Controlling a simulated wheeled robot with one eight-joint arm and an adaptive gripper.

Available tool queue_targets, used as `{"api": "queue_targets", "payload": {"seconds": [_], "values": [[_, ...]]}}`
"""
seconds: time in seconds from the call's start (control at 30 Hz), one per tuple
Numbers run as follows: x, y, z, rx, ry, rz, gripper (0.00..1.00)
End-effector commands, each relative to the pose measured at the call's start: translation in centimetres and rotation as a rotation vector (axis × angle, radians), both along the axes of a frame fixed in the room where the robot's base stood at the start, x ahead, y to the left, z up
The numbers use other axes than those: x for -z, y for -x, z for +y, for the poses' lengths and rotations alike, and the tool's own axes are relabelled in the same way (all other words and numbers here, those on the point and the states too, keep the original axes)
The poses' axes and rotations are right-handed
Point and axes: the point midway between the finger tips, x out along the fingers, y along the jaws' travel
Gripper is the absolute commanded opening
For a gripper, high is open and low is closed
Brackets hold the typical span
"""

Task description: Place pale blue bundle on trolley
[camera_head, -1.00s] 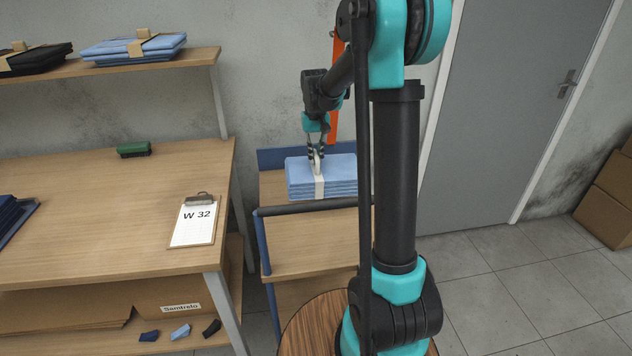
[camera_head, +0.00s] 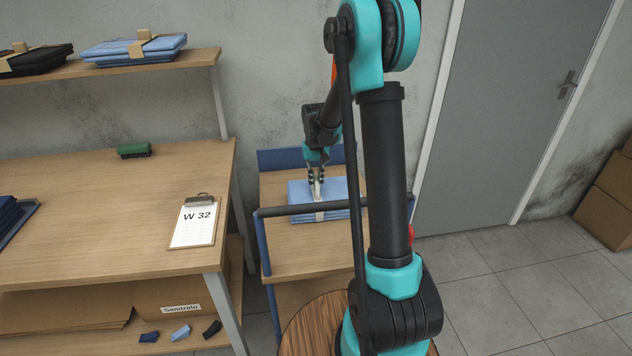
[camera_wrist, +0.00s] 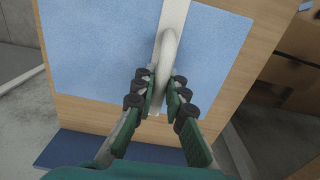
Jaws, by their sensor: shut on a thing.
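The pale blue bundle (camera_head: 332,190) is a folded stack with a white band around it. In the head view it is at the trolley's top shelf (camera_head: 300,257), behind the dark front bar, which hides part of it. My gripper (camera_head: 317,185) is above the bundle, shut on the band's raised white loop. In the wrist view, the fingers (camera_wrist: 160,95) close on the white loop (camera_wrist: 166,55), with the blue cloth (camera_wrist: 105,45) below. The bundle looks level and low over the wooden shelf; I cannot tell whether it fully rests there.
The trolley's dark handle bar (camera_head: 283,210) crosses in front of the bundle. A workbench (camera_head: 110,210) at left holds a clipboard (camera_head: 194,222) and a green brush (camera_head: 134,150). Another blue bundle (camera_head: 120,50) lies on the upper shelf. The trolley's front shelf part is bare.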

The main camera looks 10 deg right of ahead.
Motion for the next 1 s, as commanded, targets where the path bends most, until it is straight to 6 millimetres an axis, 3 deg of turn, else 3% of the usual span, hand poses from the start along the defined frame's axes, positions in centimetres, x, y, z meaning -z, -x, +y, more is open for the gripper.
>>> {"api": "queue_targets", "payload": {"seconds": [0.03,0.07,0.23,0.63,1.0], "values": [[0.0,0.0,0.0,0.001,0.000,0.000,0.00],[0.0,0.0,0.0,0.001,0.000,0.000,0.14],[0.0,0.0,0.0,0.001,0.000,0.000,0.33],[-0.9,0.0,0.0,0.000,0.000,0.000,0.33],[-7.8,0.0,0.1,0.000,0.000,0.000,0.33]]}}
